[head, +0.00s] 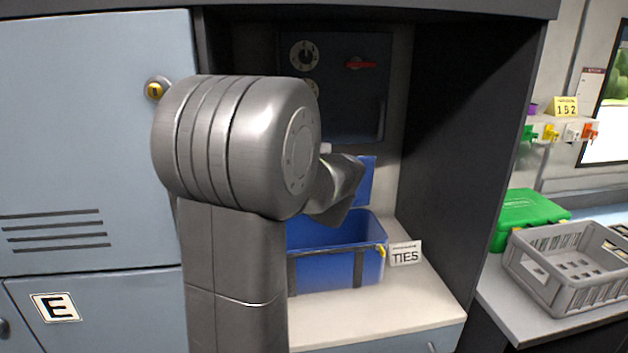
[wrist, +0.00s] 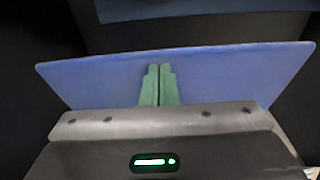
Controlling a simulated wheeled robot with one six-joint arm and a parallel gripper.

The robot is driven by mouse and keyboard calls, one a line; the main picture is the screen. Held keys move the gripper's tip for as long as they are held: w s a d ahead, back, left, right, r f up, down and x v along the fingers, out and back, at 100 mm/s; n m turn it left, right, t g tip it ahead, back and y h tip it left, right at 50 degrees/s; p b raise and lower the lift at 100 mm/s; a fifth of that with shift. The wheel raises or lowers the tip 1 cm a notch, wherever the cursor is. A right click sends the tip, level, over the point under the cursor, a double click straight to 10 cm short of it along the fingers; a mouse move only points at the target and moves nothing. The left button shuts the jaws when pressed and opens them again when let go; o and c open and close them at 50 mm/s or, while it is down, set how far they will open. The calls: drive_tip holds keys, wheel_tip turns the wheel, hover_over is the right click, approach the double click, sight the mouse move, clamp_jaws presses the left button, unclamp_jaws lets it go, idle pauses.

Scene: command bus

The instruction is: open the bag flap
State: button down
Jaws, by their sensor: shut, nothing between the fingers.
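The blue bag (head: 328,268) stands on a pale shelf in the cabinet bay, with dark straps on its front and a yellow tab at its right corner. A blue panel, seemingly its flap (head: 368,182), stands raised at the back, and the bag's top looks open below it. My arm covers the bag's left part and hides my fingers in the head view. In the wrist view my gripper (wrist: 159,68) is shut and empty, its green fingers in front of a wide blue panel, likely the flap (wrist: 225,72). I cannot tell whether they touch it.
A dark panel with dials and a red handle (head: 362,65) is behind. The bay's dark side wall (head: 480,130) bounds the right. Beyond it are a green case (head: 530,207) and a grey crate (head: 565,283).

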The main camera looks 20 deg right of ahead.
drive_tip(key=shift+w+d+r, duration=0.1)
drive_tip(key=shift+w+r, duration=0.05)
drive_tip(key=shift+w, duration=0.35)
drive_tip(key=shift+w+d+r, duration=0.1)
drive_tip(key=shift+w, duration=0.35)
